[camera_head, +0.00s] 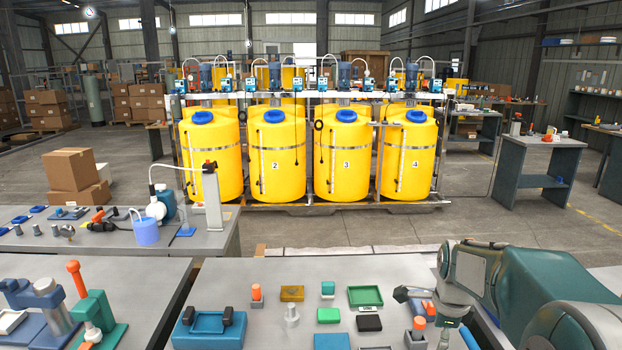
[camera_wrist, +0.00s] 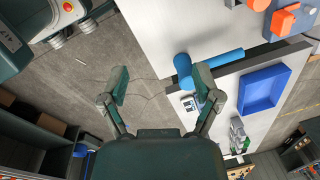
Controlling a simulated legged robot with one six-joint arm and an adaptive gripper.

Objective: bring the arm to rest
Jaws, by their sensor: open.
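My gripper (camera_wrist: 161,82) shows in the wrist view with its two dark green fingers spread wide apart. Nothing is between them; bare grey floor lies beyond the left finger and a light table edge beyond the right one. In the head view my arm (camera_head: 490,282) reaches in from the right edge, over the right part of the near table. Its end is bent down near small parts there, and the fingers cannot be made out clearly in that view.
The near table (camera_head: 262,272) holds small blocks, a green tray (camera_head: 365,297) and a teal carrier (camera_head: 210,328). Yellow tanks (camera_head: 275,160) stand behind, across open floor. The wrist view shows a blue cylinder (camera_wrist: 218,60) and a blue tray (camera_wrist: 264,90) near the right finger.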

